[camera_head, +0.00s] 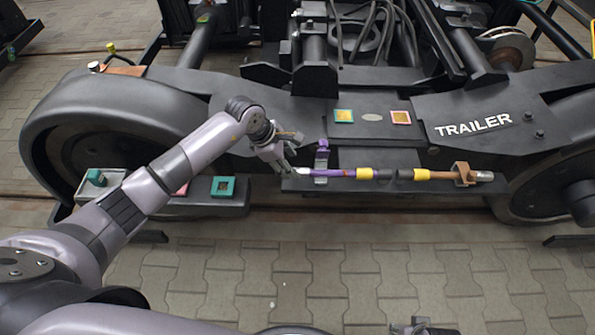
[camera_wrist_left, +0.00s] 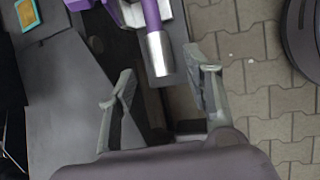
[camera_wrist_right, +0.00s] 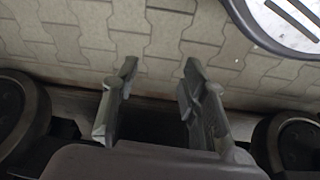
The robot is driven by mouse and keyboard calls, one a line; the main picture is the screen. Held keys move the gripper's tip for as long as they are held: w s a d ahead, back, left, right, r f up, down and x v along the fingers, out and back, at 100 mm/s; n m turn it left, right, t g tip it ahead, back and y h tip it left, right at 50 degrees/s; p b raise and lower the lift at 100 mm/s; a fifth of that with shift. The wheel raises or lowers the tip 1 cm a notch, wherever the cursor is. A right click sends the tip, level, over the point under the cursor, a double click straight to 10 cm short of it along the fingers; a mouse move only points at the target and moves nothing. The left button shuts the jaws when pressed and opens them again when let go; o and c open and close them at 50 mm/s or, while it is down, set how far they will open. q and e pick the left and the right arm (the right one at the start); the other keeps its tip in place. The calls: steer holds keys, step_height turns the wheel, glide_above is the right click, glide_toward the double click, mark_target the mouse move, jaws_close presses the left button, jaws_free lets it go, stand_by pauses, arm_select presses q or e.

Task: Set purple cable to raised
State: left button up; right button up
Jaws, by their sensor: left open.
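The purple cable (camera_head: 338,173) lies horizontally along the low black ledge of the bogie in the head view, with a silver end at its left and a yellow band at its right. A purple clamp or bracket (camera_head: 322,150) stands at its left part. In the left wrist view the cable's silver end (camera_wrist_left: 159,54) points toward my left gripper (camera_wrist_left: 163,90). The left gripper (camera_head: 289,169) is open, with its fingers at either side of the line of the silver end, just short of it. My right gripper (camera_wrist_right: 156,85) is open and empty above paving in the right wrist view.
A brown cable (camera_head: 440,176) with a yellow band and brown bracket (camera_head: 463,174) continues to the right on the ledge. The bogie frame marked TRAILER (camera_head: 473,124) rises behind. A green square block (camera_head: 223,187) sits left of my left gripper.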

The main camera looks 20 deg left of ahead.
mark_target(298, 170)
arm_select(q)
steer(key=x, duration=0.4)
steer(key=shift+w+d+f+b, duration=0.1)
steer(key=shift+d+f+b, duration=0.05)
steer(key=shift+f+b, duration=0.2)
steer(key=shift+w+d+f, duration=0.15)
steer(key=shift+f, duration=0.35)
arm_select(e)
steer(key=shift+w+r, duration=0.15)
steer(key=shift+r, duration=1.85)
arm_select(q)
steer(key=shift+c, duration=0.3)
jaws_close()
